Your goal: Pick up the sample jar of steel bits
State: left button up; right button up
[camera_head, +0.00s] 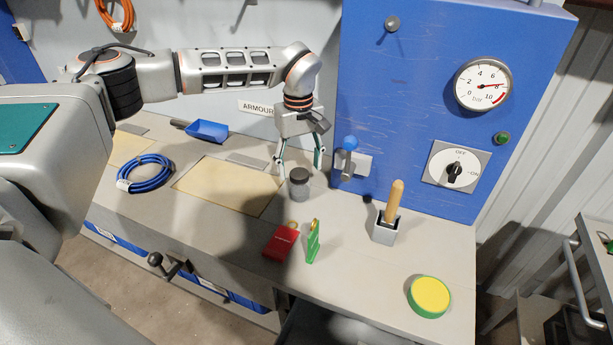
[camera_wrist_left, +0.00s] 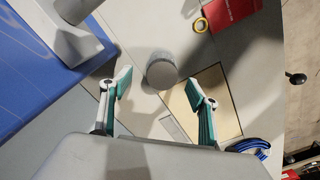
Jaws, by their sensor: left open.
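The sample jar (camera_head: 299,184) is a small grey cylinder with a dark lid, upright on the grey workbench. In the left wrist view the jar (camera_wrist_left: 162,72) shows its round lid from above; its contents cannot be seen. My left gripper (camera_head: 301,170) is open just above and behind the jar, pointing down. In the left wrist view my left gripper (camera_wrist_left: 160,90) has its green-padded fingers apart, with the jar lying beyond the fingertips, between their lines. The fingers do not visibly touch it. My right gripper is not in view.
A blue-knobbed lever (camera_head: 350,145) and a wood-handled tool in a holder (camera_head: 384,230) stand to the right. A blue cable coil (camera_head: 145,173) lies left.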

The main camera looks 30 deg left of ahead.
aim_at(299, 173)
pick_arm(q)
jog(key=f, duration=0.3)
jog(key=shift+s+f, duration=0.15)
jog(key=shift+s, duration=0.05)
notch_tip(299, 173, down, 4)
jog(key=shift+f, duration=0.15)
jog(key=c, duration=1.4)
